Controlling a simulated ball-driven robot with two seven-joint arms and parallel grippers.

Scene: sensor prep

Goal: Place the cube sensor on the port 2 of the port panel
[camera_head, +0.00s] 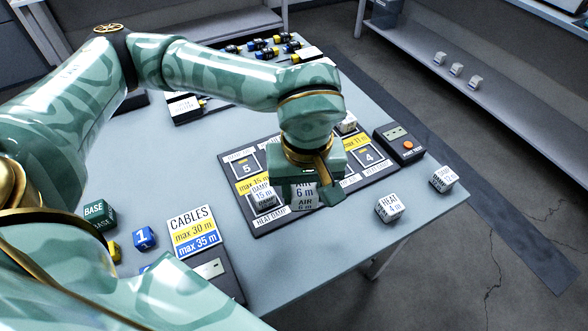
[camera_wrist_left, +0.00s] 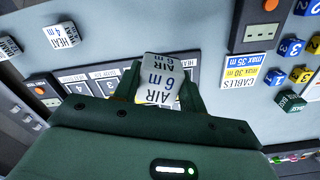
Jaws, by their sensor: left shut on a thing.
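My left gripper (camera_head: 305,196) is shut on a white cube sensor (camera_head: 304,201) marked AIR 6 m and holds it over the front part of the port panel (camera_head: 245,165). In the left wrist view, the cube (camera_wrist_left: 160,76) sits between the two dark green fingers (camera_wrist_left: 158,85), its AIR 6 m faces showing. The panel has dark edges, white labels and yellow strips; numbers 5 and 4 are readable. My gripper and the cube hide its middle, and I cannot read a number 2. A DAMP 15 m cube (camera_head: 263,195) stands on the panel, left of the held cube. The right gripper is not in view.
Another white cube (camera_head: 347,122) is at the panel's back. A HEAT 4 m cube (camera_head: 389,208) and another cube (camera_head: 443,179) stand near the table's right edge. A dark box with an orange button (camera_head: 399,143) adjoins the panel. A CABLES sign (camera_head: 195,230) lies left.

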